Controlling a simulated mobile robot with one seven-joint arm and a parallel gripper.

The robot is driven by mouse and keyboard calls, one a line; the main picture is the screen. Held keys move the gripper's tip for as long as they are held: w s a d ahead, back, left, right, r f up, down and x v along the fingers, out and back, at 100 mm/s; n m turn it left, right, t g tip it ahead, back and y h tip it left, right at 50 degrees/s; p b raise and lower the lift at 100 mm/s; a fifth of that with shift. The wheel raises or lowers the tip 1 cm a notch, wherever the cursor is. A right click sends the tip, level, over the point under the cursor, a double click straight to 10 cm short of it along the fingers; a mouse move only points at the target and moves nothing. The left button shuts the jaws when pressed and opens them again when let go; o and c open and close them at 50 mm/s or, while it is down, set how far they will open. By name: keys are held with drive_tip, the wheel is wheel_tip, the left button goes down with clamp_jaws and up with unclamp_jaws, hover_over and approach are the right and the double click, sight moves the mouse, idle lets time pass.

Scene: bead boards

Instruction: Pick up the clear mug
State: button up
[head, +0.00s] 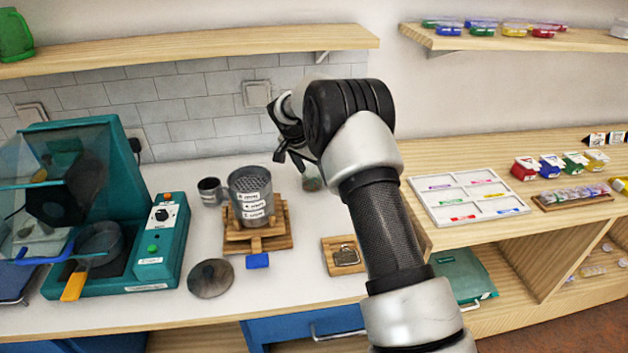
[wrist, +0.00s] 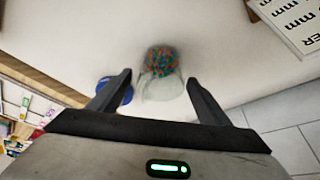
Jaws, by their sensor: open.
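The clear mug (wrist: 161,88) is see-through, with orange and green beads showing in it. It stands on the pale counter and shows in the wrist view between and beyond my fingertips. In the head view a small part of what looks like the same mug (head: 313,181) shows beside my arm, which hides the rest. My gripper (wrist: 158,79) is open and empty, with one finger on each side of the mug's outline. In the head view my gripper (head: 287,160) is up near the back wall, partly hidden by my wrist. I cannot tell whether the fingers touch the mug.
A blue round thing (wrist: 124,93) lies beside the left finger in the wrist view. A printed white panel (wrist: 292,20) is at upper right. In the head view, a metal sieve stack (head: 251,196) and small grey cup (head: 211,191) stand left; a padlock (head: 346,256) lies in front.

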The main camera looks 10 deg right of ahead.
drive_tip(key=c, duration=1.1)
drive_tip(key=shift+r, duration=0.1)
